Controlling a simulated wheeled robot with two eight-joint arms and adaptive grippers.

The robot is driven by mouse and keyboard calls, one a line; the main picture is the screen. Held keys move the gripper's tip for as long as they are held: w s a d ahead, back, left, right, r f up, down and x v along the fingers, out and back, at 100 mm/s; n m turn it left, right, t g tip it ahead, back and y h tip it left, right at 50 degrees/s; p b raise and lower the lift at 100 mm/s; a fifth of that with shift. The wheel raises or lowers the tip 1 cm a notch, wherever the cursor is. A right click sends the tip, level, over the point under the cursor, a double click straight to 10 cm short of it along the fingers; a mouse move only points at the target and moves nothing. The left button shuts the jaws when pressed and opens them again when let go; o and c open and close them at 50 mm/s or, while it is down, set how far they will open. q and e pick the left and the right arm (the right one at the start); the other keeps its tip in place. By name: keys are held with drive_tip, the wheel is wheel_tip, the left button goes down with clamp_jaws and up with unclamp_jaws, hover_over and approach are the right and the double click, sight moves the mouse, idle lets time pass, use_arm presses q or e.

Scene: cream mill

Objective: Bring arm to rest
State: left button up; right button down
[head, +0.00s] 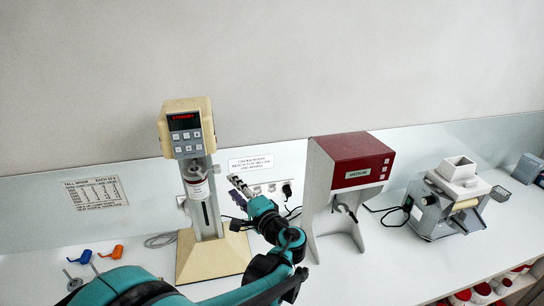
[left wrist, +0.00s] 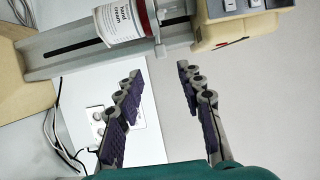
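My left arm comes in from the lower left in the head view. Its teal wrist ends in the left gripper (head: 240,190), raised beside the cream mixer's column. In the left wrist view the left gripper (left wrist: 160,95) is open, its purple-padded fingers apart with nothing between them. A white jar (head: 197,185) labelled hand cream hangs on the mixer column under the head. The jar also shows in the left wrist view (left wrist: 122,22), beyond the fingertips and apart from them. My right gripper is in neither view.
The cream mixer (head: 186,130) has a lit red display. A red-topped grey machine (head: 352,160) stands right of the arm, and a grey mill (head: 447,205) farther right. Blue (head: 81,257) and orange (head: 113,252) tools lie at the left. Red-lidded jars (head: 482,290) sit on a shelf lower right.

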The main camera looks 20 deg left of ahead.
use_arm(q)
drive_tip(key=s+f+n+g+h+b, duration=0.25)
drive_tip(key=s+f+b, duration=0.35)
drive_tip(key=f, duration=0.4)
drive_tip(key=s+f+n+g+h+b, duration=0.1)
drive_tip(key=s+f+h+b, duration=0.4)
drive_tip(key=f, duration=0.5)
drive_tip(key=s+d+f+n+h+b, duration=0.2)
drive_tip(key=s+d+f+h+b, duration=0.1)
drive_tip(key=s+d+f+b, duration=0.2)
drive_tip(key=s+d+f+n+h+b, duration=0.1)
drive_tip(key=s+d+f+h+b, duration=0.3)
drive_tip(key=d+f, duration=0.3)
wheel_tip(320, 180, down, 3)
drive_tip(key=shift+s+r+n+b, duration=0.1)
drive_tip(key=shift+s+n+b, duration=0.25)
drive_tip(key=shift+s+b, duration=0.4)
drive_tip(key=shift+s, duration=0.1)
